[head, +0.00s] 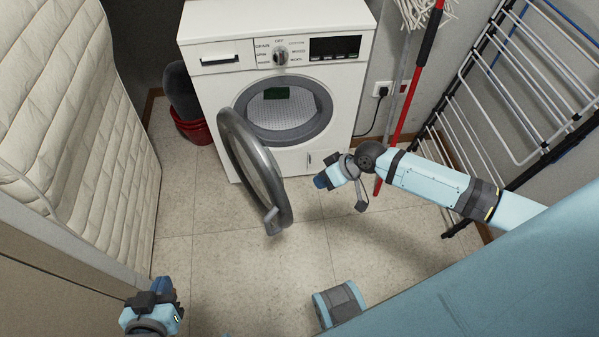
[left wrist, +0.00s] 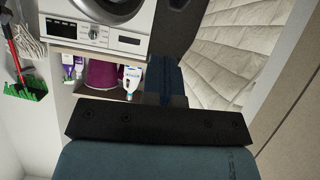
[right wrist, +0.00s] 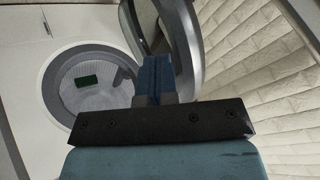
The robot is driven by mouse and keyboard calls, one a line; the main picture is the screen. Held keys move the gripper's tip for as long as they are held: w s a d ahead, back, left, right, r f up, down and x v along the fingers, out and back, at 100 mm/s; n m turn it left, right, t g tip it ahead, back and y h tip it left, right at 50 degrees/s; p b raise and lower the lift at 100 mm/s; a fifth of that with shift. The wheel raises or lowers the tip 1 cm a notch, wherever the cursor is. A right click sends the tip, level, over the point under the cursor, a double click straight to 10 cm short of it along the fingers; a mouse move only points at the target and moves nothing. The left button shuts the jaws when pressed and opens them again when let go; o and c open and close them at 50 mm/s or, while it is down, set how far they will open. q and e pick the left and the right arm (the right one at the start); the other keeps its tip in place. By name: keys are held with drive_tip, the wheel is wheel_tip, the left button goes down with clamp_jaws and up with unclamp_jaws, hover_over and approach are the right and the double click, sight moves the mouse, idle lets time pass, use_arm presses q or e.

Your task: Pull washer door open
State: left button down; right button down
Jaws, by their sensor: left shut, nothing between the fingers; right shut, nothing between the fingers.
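The white washer (head: 222,93) stands against the back wall. Its round grey-rimmed door (head: 272,165) stands open, swung out to the left, with a handle (head: 272,220) at its free edge. The drum opening (head: 285,105) is uncovered, with a dark green item (head: 276,93) inside. My right gripper (head: 321,182) is shut and empty, right of the door and apart from it in the head view. In the right wrist view the door (right wrist: 188,45) shows behind the fingers. My left gripper (head: 163,285) is shut and empty, low at the left, away from the washer.
A quilted mattress (head: 75,130) leans along the left side. A red bucket (head: 192,128) sits left of the washer. A red-handled pole (head: 408,100), a mop (head: 418,12) and a drying rack (head: 520,90) stand at the right. The floor before the washer is clear.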

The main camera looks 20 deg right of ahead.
use_arm(q)
drive_tip(key=shift+f+b, duration=0.45)
drive_tip(key=shift+b, duration=0.8)
use_arm(e)
drive_tip(key=a+x, duration=0.1)
drive_tip(key=x, duration=0.9)
drive_tip(key=shift+s+a+g, duration=0.15)
drive_tip(key=shift+s+g, duration=0.1)
drive_tip(key=shift+g, duration=0.15)
use_arm(q)
drive_tip(key=shift+a+r, duration=0.1)
drive_tip(key=shift+r, duration=0.05)
use_arm(e)
drive_tip(key=shift+a+f, duration=0.1)
